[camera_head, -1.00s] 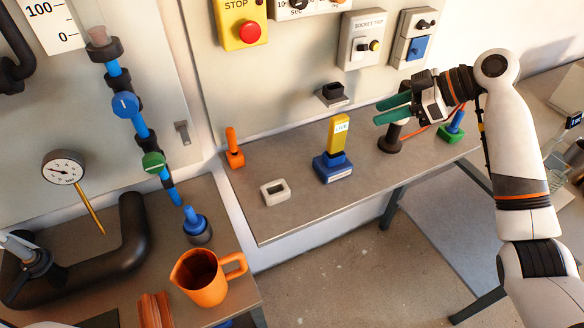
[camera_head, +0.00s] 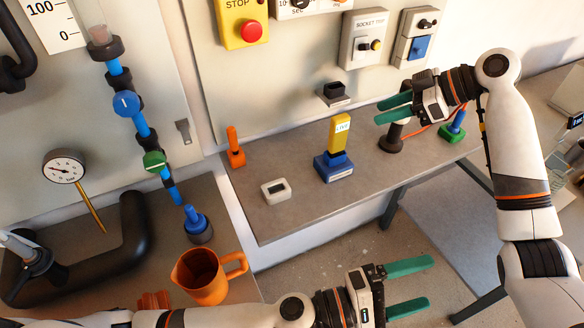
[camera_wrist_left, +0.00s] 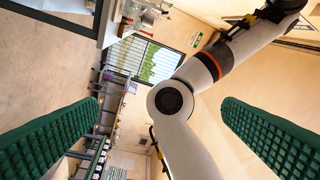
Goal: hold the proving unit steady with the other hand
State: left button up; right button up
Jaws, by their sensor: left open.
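A yellow block marked LIVE (camera_head: 339,132) stands upright in a blue base (camera_head: 334,167) on the grey bench. I take this to be the proving unit, but cannot be sure. My left gripper (camera_head: 431,283) is open and empty, low in the head view, over the floor in front of the bench and apart from the unit. Its two green fingers frame the left wrist view with nothing between them. My right gripper (camera_head: 377,111) is partly open above the bench, to the upper right of the unit. I see nothing between its fingers.
A small white block (camera_head: 275,191) and an orange item (camera_head: 235,148) are on the bench (camera_head: 270,222). A dark stand (camera_head: 392,138) and a green-based blue item (camera_head: 452,130) are at right. An orange jug (camera_head: 207,277) stands near my left arm.

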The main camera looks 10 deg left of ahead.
aim_at(334, 164)
pick_arm(q)
notch_tip(334, 164, up, 7)
jog(key=s+a+m+g+h, duration=0.2)
jog(key=g, duration=0.1)
jog(key=w+a+f+m+t+y, duration=0.1)
jog(key=w+a+m+t+y, duration=0.3)
jog(key=w+a+m, duration=0.7)
jog(key=w+a+f+m+y, duration=0.1)
jog(key=w+a+f+m, duration=0.1)
jog(key=w, duration=0.3)
jog(key=w+a+f+m+y, duration=0.2)
jog(key=w+a+f, duration=0.2)
jog(key=w+a, duration=0.1)
jog(key=w+a+f+m+y, duration=0.1)
jog(key=w+a+f+m, duration=0.1)
jog(key=w+a+f, duration=0.1)
jog(key=shift+w+a+f+y, duration=0.15)
jog(key=shift+w+a+f, duration=0.1)
jog(key=shift+w, duration=0.4)
jog(key=shift+w+a+f+y, duration=0.15)
jog(key=shift+w+f, duration=0.05)
jog(key=shift+w, duration=0.4)
jog(key=x, duration=1.2)
jog(key=shift+a, duration=0.1)
jog(key=shift+c, duration=0.2)
